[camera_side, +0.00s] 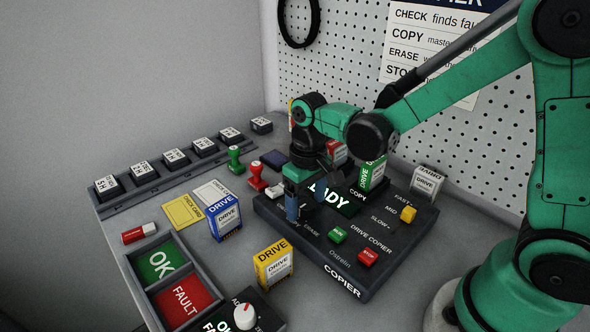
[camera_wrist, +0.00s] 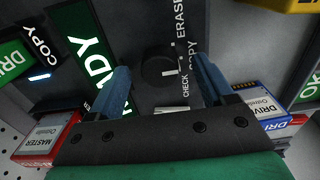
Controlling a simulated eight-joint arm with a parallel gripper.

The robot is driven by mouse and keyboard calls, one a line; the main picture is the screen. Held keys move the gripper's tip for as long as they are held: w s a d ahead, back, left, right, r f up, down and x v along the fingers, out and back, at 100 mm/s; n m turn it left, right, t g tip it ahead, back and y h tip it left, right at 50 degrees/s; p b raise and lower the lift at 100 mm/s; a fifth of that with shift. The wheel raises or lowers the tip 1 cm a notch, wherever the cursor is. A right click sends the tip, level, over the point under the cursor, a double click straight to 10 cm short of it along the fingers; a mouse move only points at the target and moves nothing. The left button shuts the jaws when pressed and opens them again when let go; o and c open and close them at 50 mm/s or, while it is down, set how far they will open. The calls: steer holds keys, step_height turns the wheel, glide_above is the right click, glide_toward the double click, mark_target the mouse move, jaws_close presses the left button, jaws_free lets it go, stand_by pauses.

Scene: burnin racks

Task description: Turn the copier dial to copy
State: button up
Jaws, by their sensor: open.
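The copier (camera_side: 395,252) is a dark box with a lit green screen (camera_side: 333,200) whose text is partly covered, ending in "ADY". Its dial (camera_wrist: 157,67) is a dark round knob in the wrist view, with a pale mark at its side. ERASE (camera_wrist: 180,22) and CHECK (camera_wrist: 185,92) labels are near it; I cannot tell clearly which label the dial points at. My gripper (camera_wrist: 160,70) is open, its blue fingers on either side of the dial; contact cannot be told. In the side view my gripper (camera_side: 305,204) is low over the copier and hides the dial.
A green drive (camera_side: 372,173) and a red master drive (camera_wrist: 45,138) stand at the copier's back. A green button (camera_side: 338,234), red button (camera_side: 368,257) and yellow slider (camera_side: 408,214) are on its right part. Blue (camera_side: 224,216) and yellow (camera_side: 273,264) drives stand to its left.

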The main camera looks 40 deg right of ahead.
mark_target(307, 204)
steer(key=shift+r, duration=2.8)
steer(key=shift+s+d+r, duration=0.1)
steer(key=shift+s+r, duration=0.1)
steer(key=shift+r, duration=0.05)
steer(key=s+d+r+t, duration=0.2)
steer(key=s+r+t, duration=0.1)
steer(key=s+t, duration=0.2)
steer(key=shift+t, duration=1.1)
